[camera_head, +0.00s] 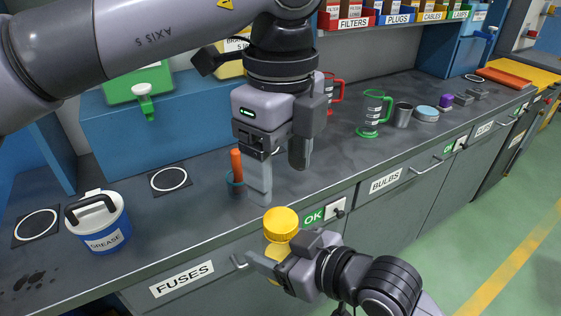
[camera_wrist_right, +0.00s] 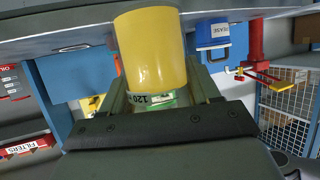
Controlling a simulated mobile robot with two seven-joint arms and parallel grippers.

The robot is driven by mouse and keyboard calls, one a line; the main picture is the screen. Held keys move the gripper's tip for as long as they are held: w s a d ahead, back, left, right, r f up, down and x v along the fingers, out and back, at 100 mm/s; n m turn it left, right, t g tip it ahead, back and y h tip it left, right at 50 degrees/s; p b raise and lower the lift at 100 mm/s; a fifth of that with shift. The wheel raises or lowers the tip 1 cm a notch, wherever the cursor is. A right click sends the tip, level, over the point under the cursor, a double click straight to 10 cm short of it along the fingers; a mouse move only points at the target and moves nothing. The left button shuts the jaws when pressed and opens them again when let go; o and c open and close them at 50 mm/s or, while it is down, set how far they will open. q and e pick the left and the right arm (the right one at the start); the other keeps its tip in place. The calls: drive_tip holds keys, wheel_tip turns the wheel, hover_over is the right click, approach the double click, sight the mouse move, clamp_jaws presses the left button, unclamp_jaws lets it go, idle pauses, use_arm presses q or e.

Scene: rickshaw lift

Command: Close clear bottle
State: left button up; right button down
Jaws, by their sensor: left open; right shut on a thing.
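My right gripper (camera_head: 272,260) is shut on a bottle (camera_wrist_right: 150,55), in front of the bench edge. The bottle looks yellow in the right wrist view, with a pale label marked 120 near the gripper. In the head view a round yellow cap (camera_head: 281,223) shows at its top. I cannot tell whether the cap is seated tightly. My left gripper (camera_head: 280,172) is open and points down, above the cap and slightly behind it in the picture. Nothing shows between its fingers. The right gripper's fingers partly hide the bottle's lower part.
The grey bench (camera_head: 215,217) runs across behind the bottle. A blue grease tub (camera_head: 104,232) stands at left. A dark cup (camera_head: 236,187) with an orange-handled tool is near my left gripper. A green mug (camera_head: 373,113) and a grey cup (camera_head: 402,115) stand farther right.

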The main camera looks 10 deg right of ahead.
sight(281, 219)
use_arm(q)
wheel_tip(281, 219, down, 8)
drive_tip(key=shift+f, duration=0.1)
idle(0.4)
drive_tip(key=c, duration=1.1)
drive_tip(key=shift+m, duration=1.7)
drive_tip(key=o, duration=1.2)
drive_tip(key=shift+c, duration=0.2)
